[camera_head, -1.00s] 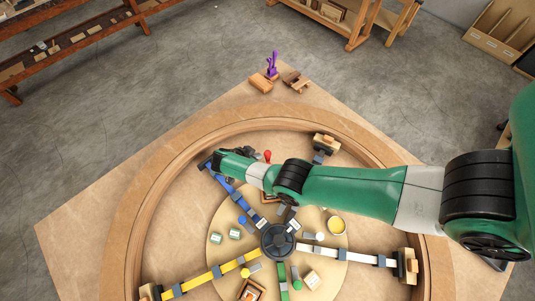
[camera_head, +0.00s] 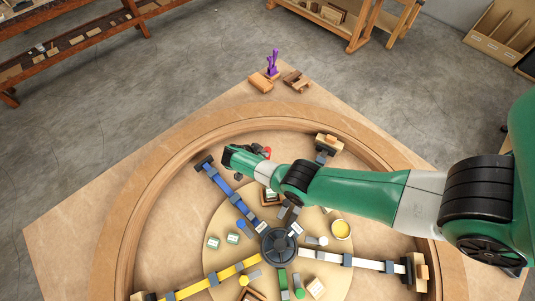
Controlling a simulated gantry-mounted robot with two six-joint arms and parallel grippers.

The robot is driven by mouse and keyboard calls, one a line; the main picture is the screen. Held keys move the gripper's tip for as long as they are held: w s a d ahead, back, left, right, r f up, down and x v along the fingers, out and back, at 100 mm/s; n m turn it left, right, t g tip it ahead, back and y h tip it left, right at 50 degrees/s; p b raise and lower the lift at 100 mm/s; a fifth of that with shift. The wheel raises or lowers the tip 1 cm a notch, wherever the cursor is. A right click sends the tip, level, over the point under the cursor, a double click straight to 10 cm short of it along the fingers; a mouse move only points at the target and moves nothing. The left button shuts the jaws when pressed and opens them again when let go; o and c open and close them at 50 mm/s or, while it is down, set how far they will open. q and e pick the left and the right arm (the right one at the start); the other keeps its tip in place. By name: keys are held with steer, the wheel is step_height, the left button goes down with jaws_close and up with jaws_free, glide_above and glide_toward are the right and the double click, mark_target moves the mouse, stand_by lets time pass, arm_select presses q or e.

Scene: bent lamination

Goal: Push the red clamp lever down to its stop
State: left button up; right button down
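The red lever (camera_head: 267,152) shows as a small red tip just above my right arm's wrist, inside the curved wooden form. Its lower part and the clamp under it are hidden by my arm. My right gripper (camera_head: 258,149) is at the end of the green arm coming in from the right. Its dark parts are close beside the red tip, on its left. I cannot tell whether they touch, and its fingers are too small and covered to read. My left gripper is not in view.
A curved wooden form (camera_head: 157,165) rings a dark hub (camera_head: 278,245). A blue arm (camera_head: 216,177), a yellow arm (camera_head: 222,273) and a white arm (camera_head: 347,260) radiate from the hub. Small blocks and a yellow cup (camera_head: 341,229) lie around it. A purple object (camera_head: 273,63) stands at the far corner.

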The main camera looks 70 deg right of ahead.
steer(key=shift+s+f, duration=0.1)
steer(key=shift+s, duration=0.05)
step_height(320, 180, down, 4)
steer(key=b, duration=0.4)
steer(key=shift+f, duration=0.2)
steer(key=a, duration=0.2)
steer(key=w+a+r, duration=0.1)
steer(key=shift+p, duration=0.4)
